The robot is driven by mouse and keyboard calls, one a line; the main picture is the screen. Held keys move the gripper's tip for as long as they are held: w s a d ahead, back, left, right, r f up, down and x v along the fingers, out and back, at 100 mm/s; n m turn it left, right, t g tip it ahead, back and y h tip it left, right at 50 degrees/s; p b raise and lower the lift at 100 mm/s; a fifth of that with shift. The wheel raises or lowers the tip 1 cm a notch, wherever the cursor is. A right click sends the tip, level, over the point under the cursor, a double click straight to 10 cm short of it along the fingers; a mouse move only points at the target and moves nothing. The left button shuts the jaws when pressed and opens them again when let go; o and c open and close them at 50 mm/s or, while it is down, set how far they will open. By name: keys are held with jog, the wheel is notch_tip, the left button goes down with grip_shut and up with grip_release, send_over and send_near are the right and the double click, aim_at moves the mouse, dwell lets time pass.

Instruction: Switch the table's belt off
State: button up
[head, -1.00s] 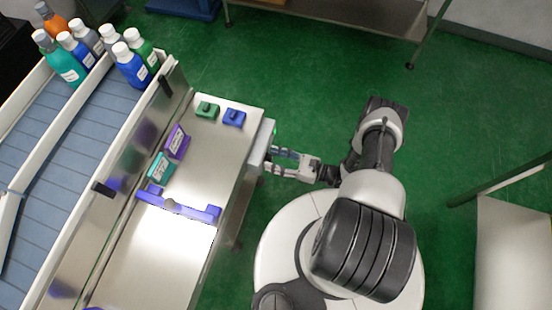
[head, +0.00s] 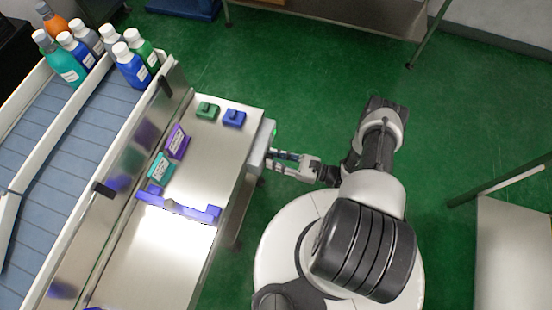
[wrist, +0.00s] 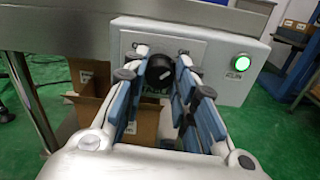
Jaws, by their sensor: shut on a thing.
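A grey control box (wrist: 236,60) is fixed to the side of the steel table (head: 240,112); its edge shows in the head view (head: 262,145). In the wrist view a black rotary knob (wrist: 160,69) with a white mark is on its face, and a round lamp (wrist: 242,62) to the right glows green. My gripper (wrist: 158,82) has its blue-padded fingers on either side of the knob and is shut on it. The fingers partly hide the panel and its label. In the head view my gripper (head: 278,160) reaches the box from the right.
A conveyor belt (head: 75,135) with several bottles (head: 132,62) runs along the left. Green floor is free behind my arm.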

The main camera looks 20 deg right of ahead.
jog(key=shift+f+n+p, duration=0.1)
jog(key=shift+n+p, duration=0.25)
jog(key=shift+n, duration=8.45)
jog(key=o, duration=1.1)
jog(key=shift+c, duration=0.2)
